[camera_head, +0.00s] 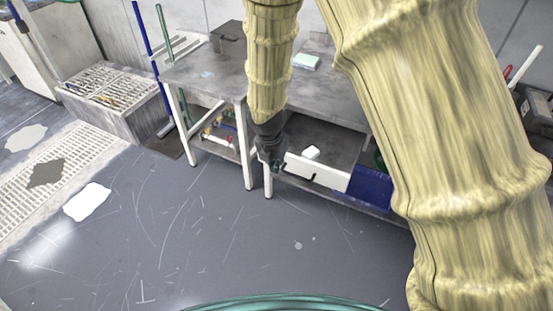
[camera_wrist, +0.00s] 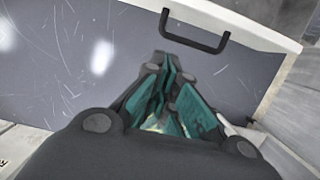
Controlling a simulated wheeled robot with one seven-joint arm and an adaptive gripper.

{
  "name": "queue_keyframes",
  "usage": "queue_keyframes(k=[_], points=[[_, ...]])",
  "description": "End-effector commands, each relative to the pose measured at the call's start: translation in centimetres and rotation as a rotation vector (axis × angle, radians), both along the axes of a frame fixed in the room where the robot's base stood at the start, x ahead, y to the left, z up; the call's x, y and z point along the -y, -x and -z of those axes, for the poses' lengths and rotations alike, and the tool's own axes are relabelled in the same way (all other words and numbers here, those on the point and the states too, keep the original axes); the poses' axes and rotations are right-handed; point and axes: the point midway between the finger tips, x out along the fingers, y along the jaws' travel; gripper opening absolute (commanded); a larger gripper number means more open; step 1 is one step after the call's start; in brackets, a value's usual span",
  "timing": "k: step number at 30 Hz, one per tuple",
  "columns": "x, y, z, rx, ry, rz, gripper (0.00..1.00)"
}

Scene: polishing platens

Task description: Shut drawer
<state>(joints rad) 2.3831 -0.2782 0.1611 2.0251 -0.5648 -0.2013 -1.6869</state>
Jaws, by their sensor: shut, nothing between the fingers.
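The drawer under the workbench is pulled out, and its white front (camera_head: 325,173) faces the open floor. A small white block (camera_head: 311,152) lies in it. My gripper (camera_head: 274,164) is shut and empty, beside the left end of the drawer front. In the wrist view the drawer front (camera_wrist: 245,35) runs across the top, with its dark bar handle (camera_wrist: 196,42) beyond my fingertips. My gripper (camera_wrist: 165,62) points toward the handle there, its teal-padded fingers together. I cannot tell whether it touches the front.
The grey workbench (camera_head: 207,77) stands above, with white legs (camera_head: 248,145) close to my gripper. A blue bin (camera_head: 370,188) is right of the drawer. The floor (camera_head: 190,235) in front is clear.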

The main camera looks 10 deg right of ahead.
Motion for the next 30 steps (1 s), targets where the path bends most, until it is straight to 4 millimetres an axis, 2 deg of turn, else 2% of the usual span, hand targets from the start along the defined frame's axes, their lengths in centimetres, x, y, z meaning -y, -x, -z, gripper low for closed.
queue_keyframes(k=[16, 21, 30], points=[[0.9, -1.4, 7.0, -0.001, -0.001, 0.001, 0.00], [2.3, -3.4, 6.6, 0.000, -0.002, 0.004, 0.00], [3.1, -4.7, 6.6, 0.001, -0.003, 0.002, 0.00]])
